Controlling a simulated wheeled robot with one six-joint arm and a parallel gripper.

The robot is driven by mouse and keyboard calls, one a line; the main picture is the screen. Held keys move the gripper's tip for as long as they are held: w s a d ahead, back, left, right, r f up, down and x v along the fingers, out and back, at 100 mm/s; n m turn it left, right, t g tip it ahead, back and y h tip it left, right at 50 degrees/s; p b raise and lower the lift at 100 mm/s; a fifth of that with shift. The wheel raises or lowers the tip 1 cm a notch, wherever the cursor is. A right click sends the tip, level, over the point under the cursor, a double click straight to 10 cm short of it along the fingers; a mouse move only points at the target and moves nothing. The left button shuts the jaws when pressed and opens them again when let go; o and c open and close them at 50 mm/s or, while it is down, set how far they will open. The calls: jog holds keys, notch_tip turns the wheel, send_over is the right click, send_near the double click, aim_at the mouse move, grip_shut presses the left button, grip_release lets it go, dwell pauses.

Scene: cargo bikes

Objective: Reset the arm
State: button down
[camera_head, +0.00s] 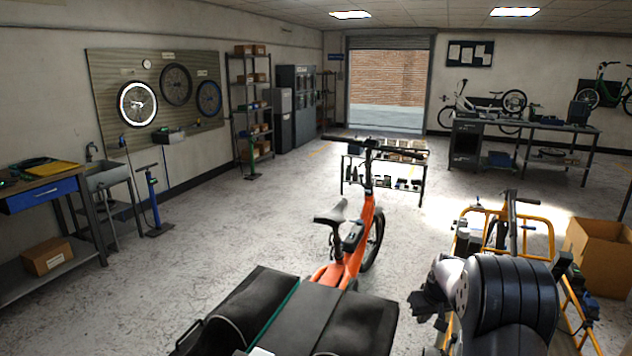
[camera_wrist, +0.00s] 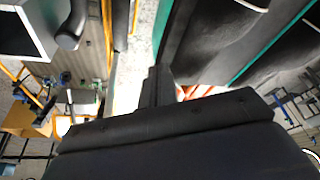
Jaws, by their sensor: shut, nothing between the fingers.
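My gripper (camera_wrist: 157,86) shows in the wrist view as dark fingers held together, with nothing between them. The dark body of my gripper fills the lower part of that view. In the head view my arm is folded at the lower right, in front of the yellow cargo bike (camera_head: 537,212). An orange cargo bike (camera_head: 344,268) with black bags (camera_head: 240,309) stands left of my arm. In the wrist view the black bags (camera_wrist: 205,45) with green edging lie beyond the fingers to the upper right. I cannot tell the exact gap between them.
A cardboard box (camera_head: 598,258) stands at the right. A low display table (camera_head: 383,172) stands behind the orange bike, and a workbench (camera_head: 540,124) at the back right. A blue-drawer bench (camera_head: 40,197) is at the left. The floor (camera_head: 215,232) at centre left is mostly clear.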

jog(key=shift+v, duration=2.75)
jog(key=shift+w, duration=0.15)
